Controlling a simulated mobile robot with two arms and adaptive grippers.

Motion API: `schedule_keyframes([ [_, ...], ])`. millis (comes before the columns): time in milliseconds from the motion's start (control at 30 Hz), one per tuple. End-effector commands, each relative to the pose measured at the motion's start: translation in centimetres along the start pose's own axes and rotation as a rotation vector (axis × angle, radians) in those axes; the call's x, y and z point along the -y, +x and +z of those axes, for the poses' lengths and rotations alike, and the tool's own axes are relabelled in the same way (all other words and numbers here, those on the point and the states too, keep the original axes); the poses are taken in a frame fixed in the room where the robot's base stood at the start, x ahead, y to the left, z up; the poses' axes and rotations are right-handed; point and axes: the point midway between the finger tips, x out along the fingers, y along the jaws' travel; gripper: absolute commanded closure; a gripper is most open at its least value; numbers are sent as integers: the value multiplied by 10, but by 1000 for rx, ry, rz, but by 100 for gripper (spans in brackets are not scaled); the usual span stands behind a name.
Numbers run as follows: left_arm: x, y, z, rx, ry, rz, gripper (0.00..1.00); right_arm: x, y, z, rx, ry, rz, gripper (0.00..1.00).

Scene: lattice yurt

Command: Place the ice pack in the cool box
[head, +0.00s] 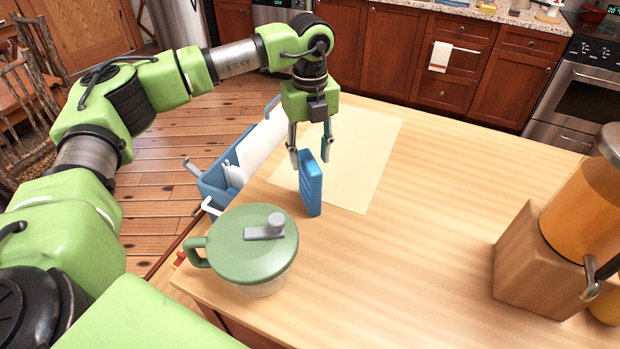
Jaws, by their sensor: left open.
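The ice pack (311,184) is a blue upright slab near the left edge of the wooden table, by the corner of a cream mat. My left gripper (310,155) points down over it, jaws open, with its fingertips at the pack's upper end. I cannot tell whether the fingers touch it. The cool box (213,183) is blue with a white inside. It is at the table's left side, left of the ice pack, and looks open. Part of it is hidden behind the table edge and the green-lidded jug. My right gripper is not in view.
A clear jug with a green lid (236,242) stands just in front of the ice pack. The cream mat (362,160) lies behind it. An orange drink dispenser (577,215) on a wooden block stands at the right. The table's middle is clear.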

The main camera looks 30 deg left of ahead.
Motion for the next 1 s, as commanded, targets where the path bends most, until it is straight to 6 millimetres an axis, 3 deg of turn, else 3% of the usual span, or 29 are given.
schedule_keyframes([
  [33, -1, 4, 0, -1, 0, 3, 60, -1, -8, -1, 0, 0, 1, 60],
  [200, 0, 22, 0, 0, 0, 0, 60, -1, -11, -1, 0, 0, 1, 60],
  [433, 0, 25, 0, 0, 0, -1, 60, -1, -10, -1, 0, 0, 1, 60],
  [600, 0, 24, 0, 0, 0, -1, 100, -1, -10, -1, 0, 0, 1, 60],
  [1000, 1, 22, 1, 1, 0, -4, 100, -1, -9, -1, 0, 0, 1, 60],
])
